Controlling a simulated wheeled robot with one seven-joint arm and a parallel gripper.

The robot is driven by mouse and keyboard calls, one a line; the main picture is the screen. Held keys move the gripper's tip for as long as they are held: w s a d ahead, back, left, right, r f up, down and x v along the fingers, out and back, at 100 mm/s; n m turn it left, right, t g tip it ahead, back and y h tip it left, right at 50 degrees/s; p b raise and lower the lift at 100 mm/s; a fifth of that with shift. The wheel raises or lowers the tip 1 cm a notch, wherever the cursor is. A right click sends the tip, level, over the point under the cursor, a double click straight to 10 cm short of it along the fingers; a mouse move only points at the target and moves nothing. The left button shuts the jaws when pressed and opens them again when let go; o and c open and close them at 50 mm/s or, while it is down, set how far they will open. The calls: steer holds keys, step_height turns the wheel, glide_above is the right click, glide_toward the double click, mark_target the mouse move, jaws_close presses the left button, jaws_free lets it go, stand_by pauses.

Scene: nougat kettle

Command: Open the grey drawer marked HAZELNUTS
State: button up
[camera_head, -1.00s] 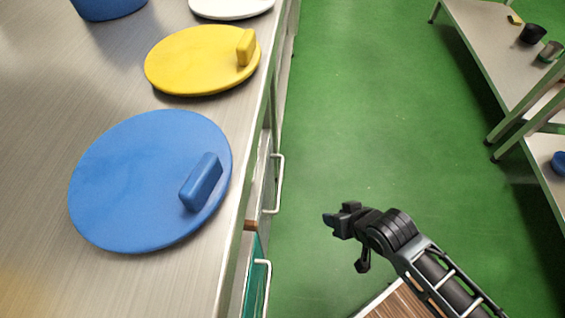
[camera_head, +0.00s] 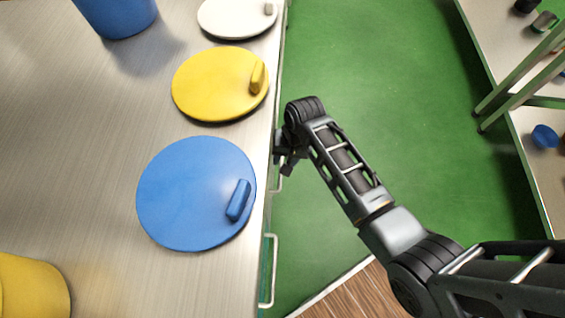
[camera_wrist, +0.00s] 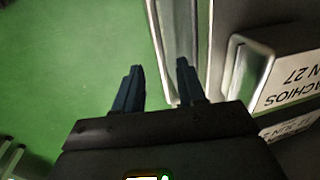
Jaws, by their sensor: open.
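My gripper (camera_head: 283,148) is at the counter's right edge in the head view, beside the drawer fronts. In the wrist view my gripper (camera_wrist: 159,82) is open, two dark fingers apart, with a pale metal bar or edge (camera_wrist: 178,40) running ahead of and between them; I cannot tell whether it is a handle. No HAZELNUTS label is readable. A grey drawer front with a bar handle (camera_wrist: 247,72) is to the right, with an upside-down white label (camera_wrist: 291,82) reading "...ACHIOS". In the head view, one drawer handle (camera_head: 279,183) shows just below my gripper, partly hidden.
Another handle (camera_head: 270,270) sticks out nearer the front. Blue (camera_head: 190,190), yellow (camera_head: 215,85) and white lids (camera_head: 235,18) lie on the metal counter (camera_head: 90,130). Green floor (camera_head: 400,100) is open to the right, up to a shelf table (camera_head: 540,180).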

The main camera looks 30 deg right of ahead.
steer(key=shift+w+a+f+b, duration=0.15)
steer(key=shift+f+b, duration=0.1)
steer(key=shift+f, duration=0.8)
steer(key=shift+w+a+f+b, duration=0.1)
steer(key=shift+a+f+b, duration=0.1)
steer(key=shift+f, duration=0.85)
jaws_close()
